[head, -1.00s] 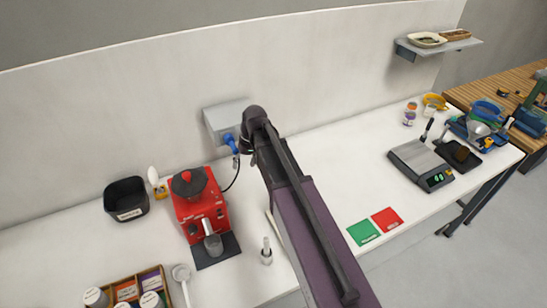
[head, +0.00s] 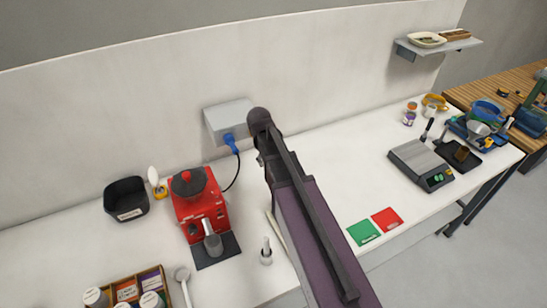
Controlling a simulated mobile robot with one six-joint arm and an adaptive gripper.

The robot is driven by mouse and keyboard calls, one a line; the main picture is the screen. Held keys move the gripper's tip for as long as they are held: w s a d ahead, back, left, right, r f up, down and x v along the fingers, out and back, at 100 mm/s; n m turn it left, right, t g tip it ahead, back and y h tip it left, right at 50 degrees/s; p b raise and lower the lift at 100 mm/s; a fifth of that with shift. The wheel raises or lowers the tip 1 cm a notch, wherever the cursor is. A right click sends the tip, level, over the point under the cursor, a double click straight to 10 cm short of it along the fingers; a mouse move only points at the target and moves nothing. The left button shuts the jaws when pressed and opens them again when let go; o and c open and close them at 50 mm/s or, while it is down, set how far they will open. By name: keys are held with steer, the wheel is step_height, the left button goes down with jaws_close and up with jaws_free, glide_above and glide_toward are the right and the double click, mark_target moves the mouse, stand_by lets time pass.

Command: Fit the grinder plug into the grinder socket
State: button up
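The blue grinder plug (head: 231,143) sits at the lower front of the grey socket box (head: 228,119) on the wall. It looks seated against the box, but the socket opening is hidden behind it. A black cord runs from the plug down to the red grinder (head: 197,203). My gripper (head: 261,152) is just right of the plug with a small gap between them. It is mostly hidden by my own arm, so its fingers do not show clearly.
A metal tamper (head: 266,251) stands in front. A scale (head: 420,163) is at the right.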

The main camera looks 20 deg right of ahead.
steer(key=shift+w+d+r+h, duration=0.15)
steer(key=shift+d+h, duration=0.35)
steer(key=shift+d, duration=0.4)
stand_by(0.3)
